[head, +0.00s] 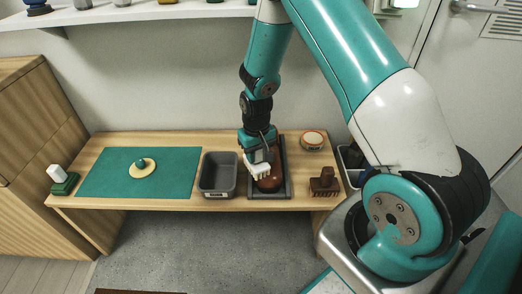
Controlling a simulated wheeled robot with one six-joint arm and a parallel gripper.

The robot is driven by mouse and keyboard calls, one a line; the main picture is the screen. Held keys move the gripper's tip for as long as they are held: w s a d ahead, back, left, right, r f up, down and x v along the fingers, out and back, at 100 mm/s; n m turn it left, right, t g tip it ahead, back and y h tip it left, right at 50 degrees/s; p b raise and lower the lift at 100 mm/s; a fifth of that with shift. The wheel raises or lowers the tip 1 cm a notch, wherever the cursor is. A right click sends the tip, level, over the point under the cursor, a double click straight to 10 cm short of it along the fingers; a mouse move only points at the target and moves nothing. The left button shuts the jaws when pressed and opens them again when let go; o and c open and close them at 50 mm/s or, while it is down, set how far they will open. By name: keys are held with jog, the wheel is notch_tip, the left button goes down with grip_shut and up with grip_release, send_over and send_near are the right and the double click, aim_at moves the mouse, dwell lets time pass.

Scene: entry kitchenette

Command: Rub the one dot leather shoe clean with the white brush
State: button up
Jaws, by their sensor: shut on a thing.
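My gripper (257,147) is shut on the white brush (257,162) and points down over the bench. The brush has a white body with pale bristles along its lower edge. A brown leather shoe (270,182) rests on a dark grey tray (286,172). The brush is over the back part of the shoe and overlaps it in the head view. I cannot tell whether the bristles touch the leather. My gripper and the brush hide part of the shoe, and no dot can be made out on it.
A grey bin (204,178) stands just left of the tray. A brown brush (325,183) and a round tin (312,138) are to its right. Further left lie a green mat (102,176) with a cream disc (148,170), and a green-and-white object (64,184). A shelf (120,14) runs above.

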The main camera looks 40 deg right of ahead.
notch_tip(320, 180, up, 4)
jog(key=shift+f+p, duration=0.15)
jog(key=shift+p, duration=0.55)
jog(key=shift+d+r+p, duration=0.2)
jog(key=shift+r+p, duration=0.5)
jog(key=shift+s+r+p, duration=0.1)
jog(key=shift+r+p, duration=1.45)
jog(key=shift+r, duration=0.2)
